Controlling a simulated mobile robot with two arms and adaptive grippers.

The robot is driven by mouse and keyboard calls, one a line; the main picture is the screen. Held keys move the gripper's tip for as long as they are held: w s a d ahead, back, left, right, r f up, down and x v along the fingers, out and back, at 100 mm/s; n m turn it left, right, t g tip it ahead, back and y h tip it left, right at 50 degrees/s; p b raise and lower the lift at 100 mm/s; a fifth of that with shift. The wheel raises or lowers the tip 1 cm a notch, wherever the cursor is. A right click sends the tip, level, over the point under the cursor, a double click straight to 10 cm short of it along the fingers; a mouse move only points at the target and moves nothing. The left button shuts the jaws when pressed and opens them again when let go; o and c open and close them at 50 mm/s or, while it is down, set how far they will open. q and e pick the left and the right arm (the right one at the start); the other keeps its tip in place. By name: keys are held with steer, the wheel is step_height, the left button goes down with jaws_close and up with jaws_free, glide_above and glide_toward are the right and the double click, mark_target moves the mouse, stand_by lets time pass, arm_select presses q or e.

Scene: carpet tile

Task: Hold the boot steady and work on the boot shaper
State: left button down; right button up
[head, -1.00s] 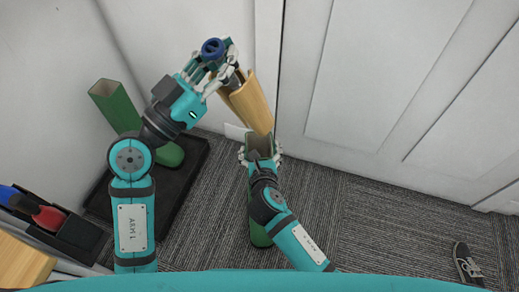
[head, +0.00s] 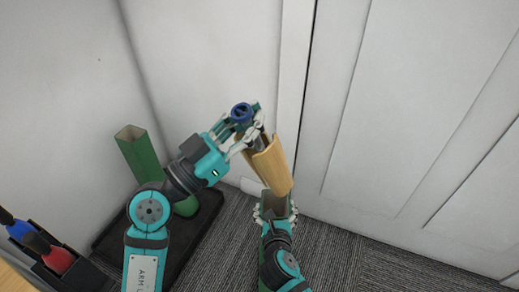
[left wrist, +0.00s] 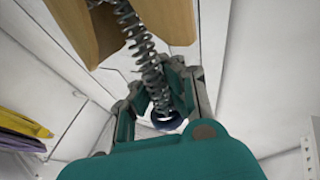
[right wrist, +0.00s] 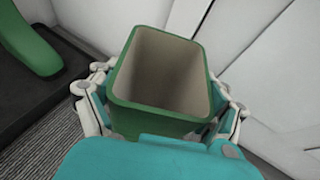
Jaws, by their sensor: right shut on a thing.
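The boot shaper (head: 271,165) has two pale wooden halves, a metal spring shaft and a blue knob. My left gripper (head: 246,126) is closed around its shaft near the knob; the spring shows between the fingers in the left wrist view (left wrist: 150,80). The shaper hangs tilted, its lower end just above the boot's mouth in the head view. The green boot (head: 275,201) stands upright, and my right gripper (head: 276,213) is shut around its shaft top. In the right wrist view the boot's opening (right wrist: 165,75) is empty. My right arm hides the boot's lower part.
A second green boot (head: 141,155) stands on a black tray (head: 112,240) at left. A black holder (head: 62,278) with blue and red-handled items is at lower left. A white wall and panelled door (head: 420,130) stand close behind. Carpet is clear at lower right.

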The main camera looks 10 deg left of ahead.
arm_select(q)
steer(key=shift+w+d+f+m+g+h, duration=0.4)
steer(key=shift+d+f+m+g, duration=0.85)
steer(key=shift+g, duration=1.45)
steer(key=shift+w+d+f+m+g+h, duration=0.35)
steer(key=shift+d+m+g, duration=0.55)
steer(key=shift+m+g, duration=1.4)
steer(key=shift+w+d+f+m+g+h, duration=0.4)
steer(key=shift+d+f+m+g, duration=0.55)
steer(key=shift+g, duration=2.15)
steer(key=shift+w+d+r, duration=0.1)
steer(key=shift+w+r, duration=0.05)
steer(key=shift+w, duration=0.05)
steer(key=shift+w+a+f, duration=0.1)
steer(key=shift+w+f, duration=0.3)
steer(key=shift+f, duration=2.05)
steer(key=shift+w+a+f, duration=0.1)
steer(key=shift+w+f, duration=0.35)
steer(key=shift+f, duration=2.05)
steer(key=shift+w+f, duration=0.4)
steer(key=shift+f, duration=2.05)
step_height(320, 180, down, 10)
steer(key=shift+r, duration=0.2)
steer(key=shift+w+d+f, duration=0.1)
